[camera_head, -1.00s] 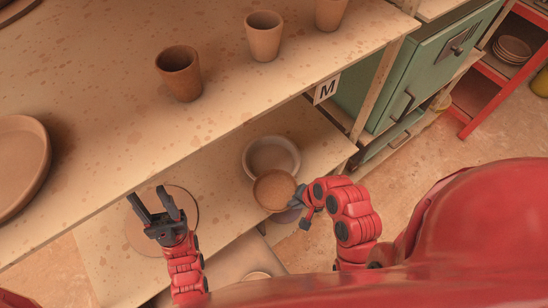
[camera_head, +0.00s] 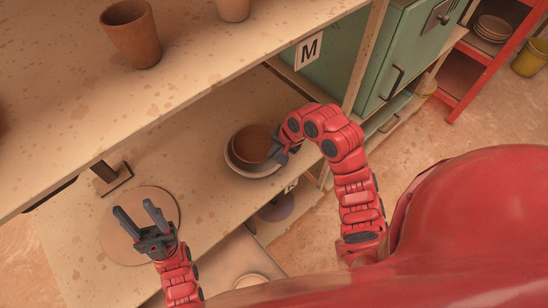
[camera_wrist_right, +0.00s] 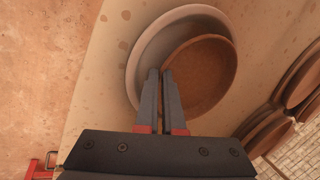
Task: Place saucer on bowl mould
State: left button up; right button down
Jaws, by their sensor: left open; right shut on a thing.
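The saucer (camera_head: 251,143) is a brown clay dish held at its right rim by my right gripper (camera_head: 278,152). It is over the pale bowl mould (camera_head: 236,168), which stands on the lower shelf. In the right wrist view the saucer (camera_wrist_right: 208,72) covers the right part of the mould (camera_wrist_right: 142,67), sitting off-centre. The mould's pale rim shows on the left and top. I cannot tell whether the saucer touches the mould. My right gripper is shut on the saucer's rim. My left gripper (camera_head: 138,220) is open and empty above a round flat board (camera_head: 166,199).
The upper shelf (camera_head: 220,75) with clay cups (camera_head: 132,36) overhangs behind the mould. A post and a green cabinet (camera_head: 405,50) stand to the right. A red rack (camera_head: 475,75) with stacked plates is further right. The lower shelf left of the mould is mostly bare.

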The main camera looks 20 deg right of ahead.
jog(key=shift+f, duration=0.25)
notch_tip(320, 180, down, 2)
jog(key=shift+f+p, duration=0.1)
jog(key=shift+p, duration=0.75)
jog(key=shift+f, duration=0.35)
jog(key=shift+f, duration=0.1)
jog(key=c, duration=1.3)
grip_release()
